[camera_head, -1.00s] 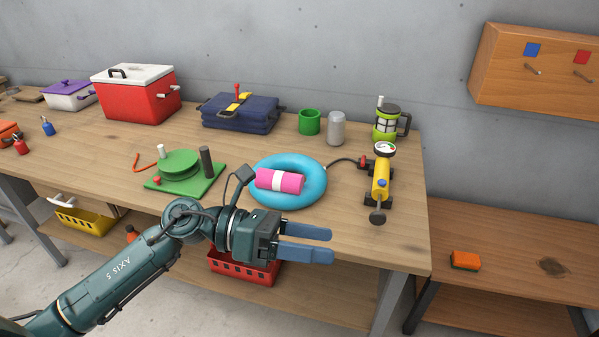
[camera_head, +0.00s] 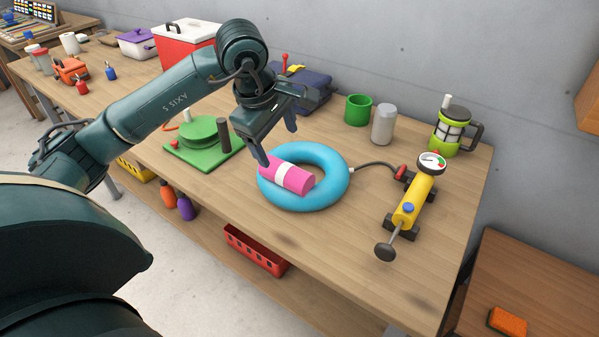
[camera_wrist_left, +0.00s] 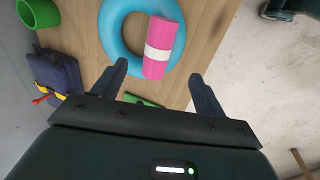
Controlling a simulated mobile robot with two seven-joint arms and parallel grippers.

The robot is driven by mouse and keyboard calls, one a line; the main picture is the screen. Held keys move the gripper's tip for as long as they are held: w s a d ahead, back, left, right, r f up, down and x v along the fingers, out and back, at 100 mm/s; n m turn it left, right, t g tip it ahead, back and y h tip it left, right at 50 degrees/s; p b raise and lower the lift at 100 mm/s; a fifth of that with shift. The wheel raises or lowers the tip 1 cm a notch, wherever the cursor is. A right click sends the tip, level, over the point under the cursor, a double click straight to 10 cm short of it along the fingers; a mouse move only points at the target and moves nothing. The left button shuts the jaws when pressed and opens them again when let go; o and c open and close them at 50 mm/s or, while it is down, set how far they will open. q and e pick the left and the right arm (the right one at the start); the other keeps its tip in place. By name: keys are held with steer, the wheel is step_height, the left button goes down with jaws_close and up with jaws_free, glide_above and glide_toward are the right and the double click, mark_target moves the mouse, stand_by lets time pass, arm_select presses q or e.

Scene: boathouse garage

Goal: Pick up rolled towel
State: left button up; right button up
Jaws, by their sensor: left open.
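The rolled towel (camera_head: 287,177) is pink with a white band and lies on the blue swim ring (camera_head: 333,191) on the workbench. In the left wrist view the towel (camera_wrist_left: 164,48) lies beyond the fingertips, roughly between their lines, with part of the blue ring (camera_wrist_left: 116,38) beside it. My left gripper (camera_head: 277,143) is open and empty, with its fingers pointing down, above and just behind the towel. One fingertip overlaps the towel's left end in the head view; I cannot tell whether they touch. My right gripper is not in view.
A yellow pump (camera_head: 410,201) with a hose stands right of the ring. A green cup (camera_head: 358,110), a grey canister (camera_head: 383,124) and a lantern (camera_head: 453,130) stand behind. The bench front (camera_head: 345,250) is clear.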

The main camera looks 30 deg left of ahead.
mark_target(287, 171)
arm_select(q)
steer(key=x, duration=0.7)
steer(key=shift+s, duration=0.15)
steer(key=shift+a+p+x, duration=0.2)
steer(key=shift+p+x, duration=0.25)
steer(key=shift+x, duration=2.45)
steer(key=shift+c, duration=0.4)
steer(key=shift+r, duration=0.1)
steer(key=c, duration=1)
